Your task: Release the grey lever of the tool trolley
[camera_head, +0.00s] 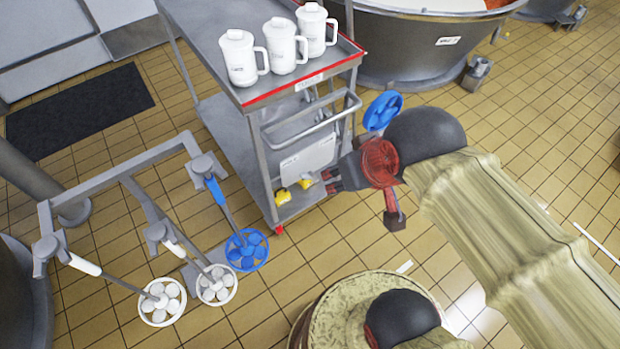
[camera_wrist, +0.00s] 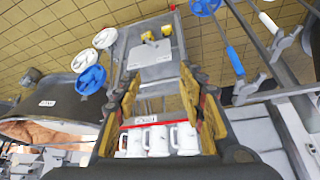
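The tool trolley (camera_head: 255,140) is grey metal with a red-edged top shelf. A grey bar (camera_head: 318,123), which may be the lever, runs across its near end below the top. My gripper (camera_head: 328,181) is beside this end, below the bar and apart from it in the picture. In the wrist view, my gripper (camera_wrist: 160,78) has its two fingers spread wide, with nothing clearly held between them. The trolley's red edge (camera_wrist: 140,124) shows between the fingers. Thin grey bars also show there, but I cannot tell which is the lever.
Three white jugs (camera_head: 283,45) stand on the trolley top. Yellow items (camera_head: 283,197) and a white box (camera_head: 308,158) are low on the trolley. A rack (camera_head: 110,175) with blue and white wheel-ended tools stands left. A barrel (camera_head: 325,310) is near.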

